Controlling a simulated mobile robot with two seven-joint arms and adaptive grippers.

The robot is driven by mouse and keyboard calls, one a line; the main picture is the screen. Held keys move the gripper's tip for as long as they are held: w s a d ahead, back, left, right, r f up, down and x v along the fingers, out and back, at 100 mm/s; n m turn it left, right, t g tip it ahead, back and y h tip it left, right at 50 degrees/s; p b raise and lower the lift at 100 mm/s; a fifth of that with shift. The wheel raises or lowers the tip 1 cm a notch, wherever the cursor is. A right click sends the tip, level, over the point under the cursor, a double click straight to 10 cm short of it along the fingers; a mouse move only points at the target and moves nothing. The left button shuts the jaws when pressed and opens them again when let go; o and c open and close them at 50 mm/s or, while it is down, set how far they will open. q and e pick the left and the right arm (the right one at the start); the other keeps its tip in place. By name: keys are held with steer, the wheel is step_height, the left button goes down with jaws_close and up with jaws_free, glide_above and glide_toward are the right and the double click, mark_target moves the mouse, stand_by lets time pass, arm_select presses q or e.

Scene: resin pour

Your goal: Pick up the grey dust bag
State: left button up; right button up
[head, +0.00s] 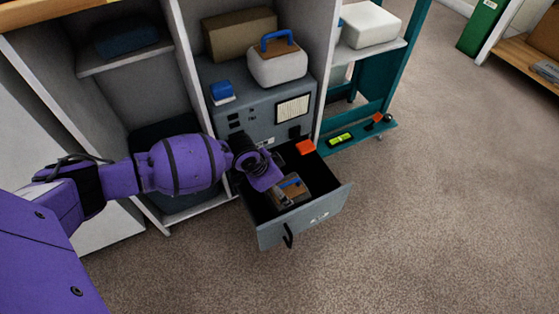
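A small brown-and-grey object with a blue strip (291,190) lies in the open grey drawer (308,216); it may be the grey dust bag, but I cannot be sure at this size. My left gripper (267,178) is over the drawer's left part, just left of this object. I cannot tell whether they touch. The gripper's fingers are not clearly visible, so I cannot tell whether it is open or shut. My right gripper is out of view.
The drawer juts from a grey cabinet (262,112) between shelf walls. A white case with a blue handle (277,64) and a blue block (222,91) sit on top. An orange piece (306,147) is at the drawer's back right. Carpet in front is clear.

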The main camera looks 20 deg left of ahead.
mark_target(288, 189)
arm_select(q)
steer(key=shift+w+f+b, duration=0.5)
steer(key=shift+w+f, duration=0.3)
steer(key=shift+w, duration=0.15)
steer(key=shift+w+f, duration=0.15)
steer(key=shift+f, duration=0.05)
steer(key=shift+b+x, duration=1.15)
steer(key=shift+x, duration=0.3)
steer(key=b+x, duration=0.2)
steer(key=x, duration=0.1)
steer(key=shift+d+f+b, duration=0.1)
steer(key=shift+f+b, duration=0.2)
steer(key=shift+b, duration=0.05)
steer(key=shift+w+f, duration=0.1)
steer(key=shift+f, duration=0.2)
steer(key=shift+r, duration=0.1)
steer(key=c, duration=1.2)
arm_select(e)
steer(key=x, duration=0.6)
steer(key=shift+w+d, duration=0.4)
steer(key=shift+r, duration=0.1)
